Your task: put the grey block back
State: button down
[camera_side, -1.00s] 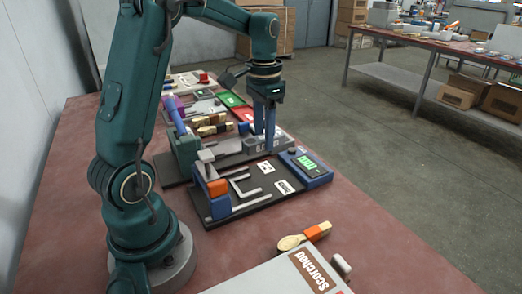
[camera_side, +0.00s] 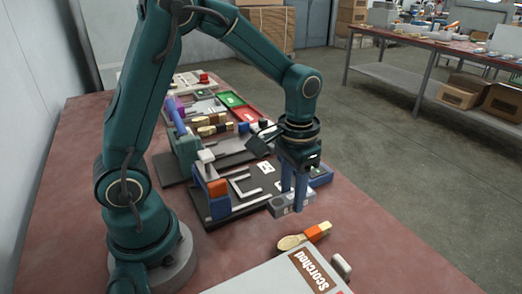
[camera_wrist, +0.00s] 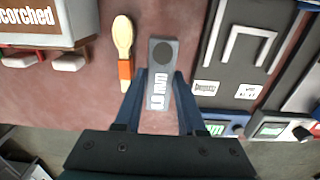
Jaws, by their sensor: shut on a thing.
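The grey block (camera_wrist: 158,96) is long, with a white label and a dark round spot at one end. In the side view the block (camera_side: 277,206) is partly hidden by my fingers. My gripper (camera_side: 294,207) points down and is shut on it, with a finger (camera_wrist: 138,95) on each side in the wrist view. The block is over the red tabletop beside the black fixture board (camera_side: 236,208). I cannot tell whether it touches the table.
A wooden spoon (camera_side: 290,242) with an orange-banded handle lies close in front. A white box labelled "Scorched" (camera_side: 285,280) stands nearer still. The board carries grey U-shaped brackets (camera_side: 243,185) and a blue display unit (camera_side: 320,176). Red table (camera_side: 390,235) is bare to the right.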

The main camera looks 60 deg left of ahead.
aim_at(289, 223)
jog(key=shift+f, duration=2.5)
jog(key=c, duration=0.5)
grip_release()
jog(key=shift+f, duration=0.1)
